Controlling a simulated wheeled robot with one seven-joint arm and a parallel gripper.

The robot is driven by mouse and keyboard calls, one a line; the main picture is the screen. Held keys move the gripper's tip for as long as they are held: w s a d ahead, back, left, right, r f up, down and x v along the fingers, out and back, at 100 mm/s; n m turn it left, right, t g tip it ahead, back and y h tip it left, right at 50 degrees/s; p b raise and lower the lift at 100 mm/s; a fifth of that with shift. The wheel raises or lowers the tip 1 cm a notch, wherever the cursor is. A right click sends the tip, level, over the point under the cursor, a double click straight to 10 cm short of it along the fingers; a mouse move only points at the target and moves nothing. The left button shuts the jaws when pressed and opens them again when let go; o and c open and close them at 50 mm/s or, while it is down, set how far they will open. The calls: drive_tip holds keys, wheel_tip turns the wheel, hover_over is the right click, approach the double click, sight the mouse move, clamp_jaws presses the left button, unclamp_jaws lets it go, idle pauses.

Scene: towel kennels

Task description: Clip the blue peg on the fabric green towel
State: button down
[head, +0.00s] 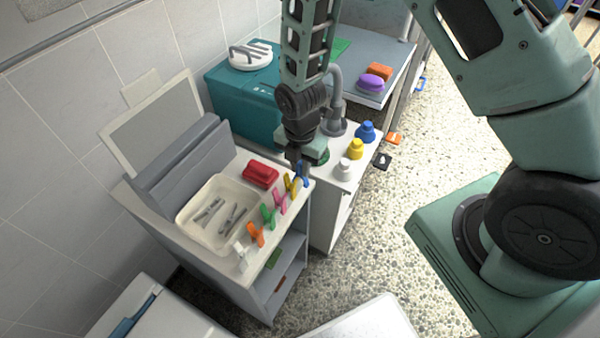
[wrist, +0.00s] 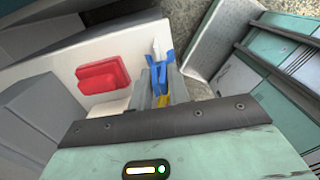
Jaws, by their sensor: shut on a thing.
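The blue peg (head: 302,174) is at the far end of a row of pegs along the edge of the white-topped cart. My gripper (head: 298,158) is over that end of the cart, shut on the blue peg. In the wrist view the blue peg (wrist: 157,76) stands between the two grey fingers, with a bit of yellow peg (wrist: 163,101) close beside it. I cannot tell if the blue peg is clear of the cart edge. A green flat patch (head: 340,47) lies behind my arm on the far table; I cannot tell if it is the green towel.
Yellow (head: 291,187), pink (head: 281,203), green (head: 268,217), orange (head: 256,235) and white (head: 241,256) pegs line the cart edge. A red block (head: 261,173) and a cream tray (head: 184,213) sit beside them. Bottles, including a yellow one (head: 356,149), stand beyond.

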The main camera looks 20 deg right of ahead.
wheel_tip(320, 180, up, 7)
drive_tip(key=p, duration=0.5)
drive_tip(key=shift+r+p, duration=0.2)
drive_tip(key=shift+p, duration=0.1)
idle(0.4)
